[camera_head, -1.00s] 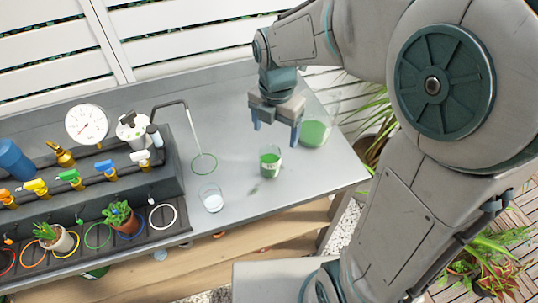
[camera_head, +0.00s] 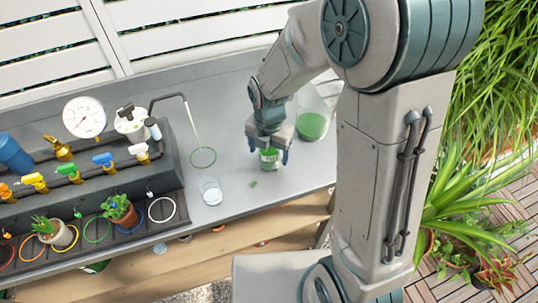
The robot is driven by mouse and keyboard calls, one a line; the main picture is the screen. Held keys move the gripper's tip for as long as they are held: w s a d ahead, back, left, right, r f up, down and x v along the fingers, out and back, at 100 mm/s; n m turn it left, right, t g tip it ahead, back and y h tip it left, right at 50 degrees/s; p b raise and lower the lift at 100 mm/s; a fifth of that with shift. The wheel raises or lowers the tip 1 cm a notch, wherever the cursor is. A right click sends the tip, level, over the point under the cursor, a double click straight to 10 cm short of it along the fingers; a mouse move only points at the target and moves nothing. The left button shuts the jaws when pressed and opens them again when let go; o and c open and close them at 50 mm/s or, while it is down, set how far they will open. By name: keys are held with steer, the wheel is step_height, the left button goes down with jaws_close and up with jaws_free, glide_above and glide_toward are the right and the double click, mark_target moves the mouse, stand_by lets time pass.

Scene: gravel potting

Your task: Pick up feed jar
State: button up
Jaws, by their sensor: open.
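The feed jar (camera_head: 269,162) is a small clear jar with green contents and a pale label. It stands on the grey bench top (camera_head: 225,105), near the front right. My gripper (camera_head: 268,157) points down right over the jar, with one blue finger on each side of it. The jaws are open. The gripper body hides the jar's top, and I cannot tell whether the fingers touch the glass.
A larger jar of green liquid (camera_head: 312,124) stands close behind on the right. A clear glass with white contents (camera_head: 211,191) stands to the left. The valve manifold and potted plants (camera_head: 119,210) fill the left.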

steer(key=shift+f, duration=1.2)
steer(key=c, duration=1.2)
steer(key=shift+r, duration=0.2)
